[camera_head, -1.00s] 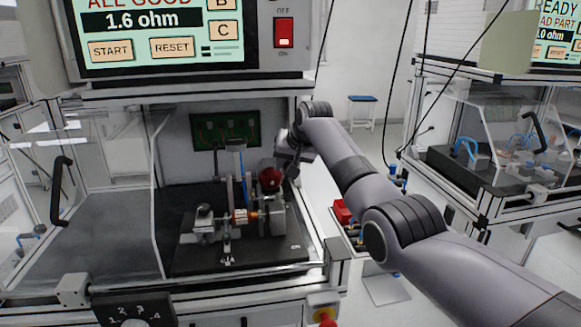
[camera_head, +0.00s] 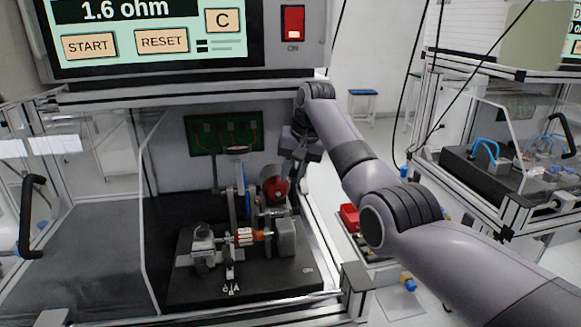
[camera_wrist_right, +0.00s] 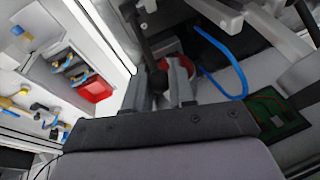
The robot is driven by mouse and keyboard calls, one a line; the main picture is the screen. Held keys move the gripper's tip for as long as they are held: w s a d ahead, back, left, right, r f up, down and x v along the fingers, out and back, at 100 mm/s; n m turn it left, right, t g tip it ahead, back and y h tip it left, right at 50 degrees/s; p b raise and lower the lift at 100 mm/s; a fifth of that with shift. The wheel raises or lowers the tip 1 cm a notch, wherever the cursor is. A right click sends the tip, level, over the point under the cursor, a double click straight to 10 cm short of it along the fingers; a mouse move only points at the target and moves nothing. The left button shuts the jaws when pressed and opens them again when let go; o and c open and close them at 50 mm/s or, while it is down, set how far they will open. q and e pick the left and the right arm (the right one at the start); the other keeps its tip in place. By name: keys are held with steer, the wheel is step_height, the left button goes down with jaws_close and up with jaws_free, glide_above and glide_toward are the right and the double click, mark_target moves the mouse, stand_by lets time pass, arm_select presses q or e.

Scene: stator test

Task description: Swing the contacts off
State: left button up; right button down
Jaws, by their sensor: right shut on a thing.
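The test fixture stands on a black base plate (camera_head: 200,290) inside the open cell. A red round part (camera_head: 274,186) is behind the housing. My right gripper (camera_head: 299,172) reaches down beside it. In the right wrist view the gripper (camera_wrist_right: 160,90) is shut on a dark lever (camera_wrist_right: 134,32), with red behind its fingers. My left gripper is out of view.
A clear cover with a black handle (camera_head: 30,215) is at the left. A green circuit board (camera_head: 225,135) is on the back wall. The frame post and red bin (camera_head: 349,217) stand right of the cell. The test screen (camera_head: 140,30) overhangs above.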

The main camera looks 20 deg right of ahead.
steer(key=shift+f, duration=0.15)
steer(key=c, duration=1)
jaws_free()
steer(key=v, duration=0.7)
steer(key=shift+b, duration=0.3)
